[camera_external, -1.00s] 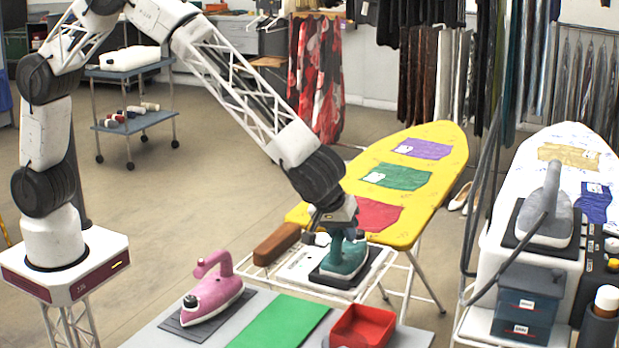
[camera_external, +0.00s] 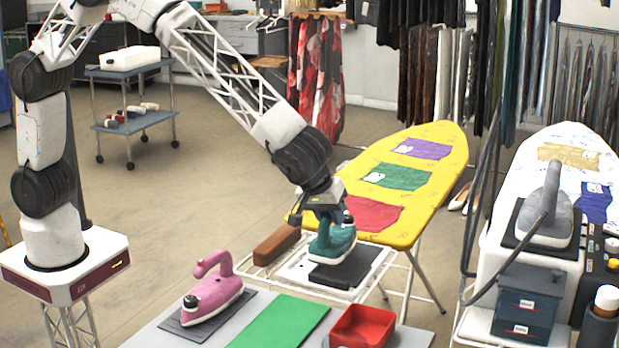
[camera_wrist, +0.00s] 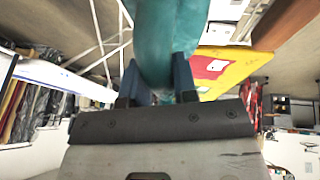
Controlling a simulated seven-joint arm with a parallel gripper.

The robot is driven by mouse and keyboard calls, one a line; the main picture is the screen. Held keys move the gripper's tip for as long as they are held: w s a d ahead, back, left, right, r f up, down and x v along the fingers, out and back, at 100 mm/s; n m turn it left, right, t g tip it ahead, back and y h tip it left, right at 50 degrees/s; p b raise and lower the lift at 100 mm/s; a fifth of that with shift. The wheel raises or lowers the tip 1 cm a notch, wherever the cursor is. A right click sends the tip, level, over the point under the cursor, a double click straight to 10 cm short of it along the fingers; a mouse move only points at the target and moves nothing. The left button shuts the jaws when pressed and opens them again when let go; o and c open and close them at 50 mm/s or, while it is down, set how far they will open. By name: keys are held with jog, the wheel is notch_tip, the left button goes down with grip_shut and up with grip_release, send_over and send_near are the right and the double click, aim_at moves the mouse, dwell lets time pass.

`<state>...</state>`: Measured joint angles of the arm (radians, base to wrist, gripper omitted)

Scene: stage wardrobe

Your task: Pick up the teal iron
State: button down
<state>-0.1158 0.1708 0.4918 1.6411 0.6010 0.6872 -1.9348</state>
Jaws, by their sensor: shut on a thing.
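The teal iron (camera_external: 333,243) is in my gripper (camera_external: 326,214), which is shut on its handle. In the external view the iron is raised a little above the dark rest pad (camera_external: 343,270) on the white end rack of the yellow ironing board. In the wrist view the teal handle (camera_wrist: 165,45) fills the middle, between the two dark fingers (camera_wrist: 158,85) of my gripper. The iron's soleplate is hidden in the wrist view.
A pink iron (camera_external: 213,287) stands on the grey table beside a green cloth (camera_external: 280,322) and a red tray (camera_external: 362,326). The yellow ironing board (camera_external: 425,160) carries purple, green and red cloths. A brown wooden block (camera_external: 277,244) sits close left of the iron. A grey iron (camera_external: 545,220) stands at right.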

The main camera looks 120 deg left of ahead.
jog(key=s+d+r, duration=0.1)
jog(key=s+d, duration=0.1)
jog(key=s, duration=1)
jog(key=shift+s+d+r, duration=0.15)
jog(key=shift+s+d, duration=0.05)
jog(key=shift+s, duration=0.2)
dwell(0.4)
jog(key=a+r+n+g+h, duration=0.2)
jog(key=a+n+h, duration=0.2)
jog(key=a+n, duration=1.4)
jog(key=a+r+n+g+h, duration=0.2)
jog(key=a+n+h, duration=0.3)
jog(key=a+n, duration=1.2)
jog(key=a, duration=0.7)
jog(key=shift+a+r+n, duration=0.15)
jog(key=shift+n, duration=0.25)
jog(key=shift+w+f, duration=0.1)
jog(key=shift+f, duration=0.15)
